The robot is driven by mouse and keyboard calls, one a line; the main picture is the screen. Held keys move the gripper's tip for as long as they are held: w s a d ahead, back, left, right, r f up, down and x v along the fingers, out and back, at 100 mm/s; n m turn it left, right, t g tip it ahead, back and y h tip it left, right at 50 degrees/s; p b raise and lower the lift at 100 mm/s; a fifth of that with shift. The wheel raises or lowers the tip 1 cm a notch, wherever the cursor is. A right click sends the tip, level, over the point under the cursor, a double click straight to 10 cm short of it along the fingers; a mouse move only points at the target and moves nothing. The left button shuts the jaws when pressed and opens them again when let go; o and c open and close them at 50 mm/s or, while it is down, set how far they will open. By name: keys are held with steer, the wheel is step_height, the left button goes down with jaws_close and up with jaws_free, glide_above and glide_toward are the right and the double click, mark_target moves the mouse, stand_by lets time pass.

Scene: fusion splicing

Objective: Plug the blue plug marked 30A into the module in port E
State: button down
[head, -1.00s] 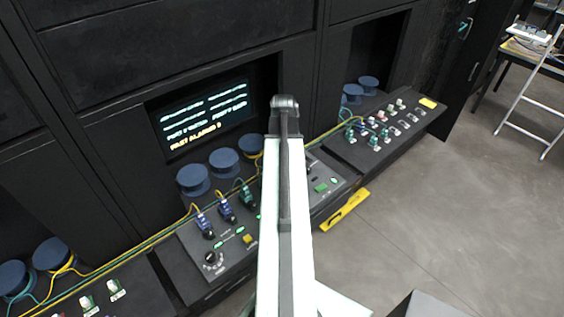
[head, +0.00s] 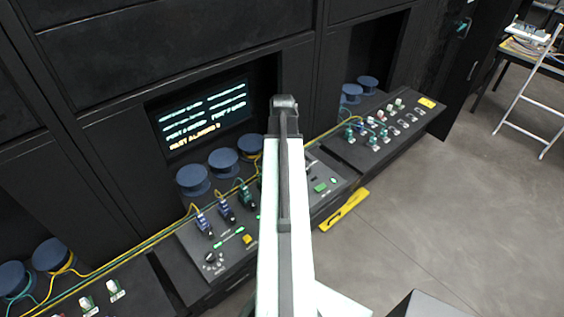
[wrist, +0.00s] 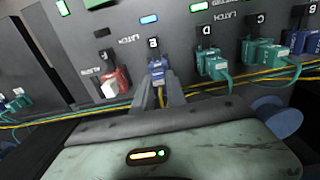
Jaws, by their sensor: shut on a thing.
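In the wrist view my gripper (wrist: 157,84) is shut on a blue plug (wrist: 157,70). The plug is at the dark slot of the port marked E (wrist: 153,43), with a yellow cable running back between the fingers. It appears lined up with the slot, but I cannot tell how deep it sits. The 30A marking is too small to read. A blue light (wrist: 149,20) is lit above port E. In the head view my arm hides the gripper and this plug.
Teal plugs (wrist: 215,66) stand right of port E, close to the gripper. A red-and-white plug (wrist: 113,84) stands to the left. Yellow and teal cables cross behind. In the head view, blue spools (head: 193,180) stand behind the console, and a yellow level (head: 344,210) lies at its front edge.

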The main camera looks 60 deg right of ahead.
steer(key=shift+f+b, duration=0.55)
steer(key=shift+b, duration=0.05)
steer(key=c, duration=1.3)
jaws_free()
steer(key=shift+r, duration=0.2)
step_height(320, 180, up, 8)
steer(key=p, duration=0.8)
steer(key=shift+f, duration=0.25)
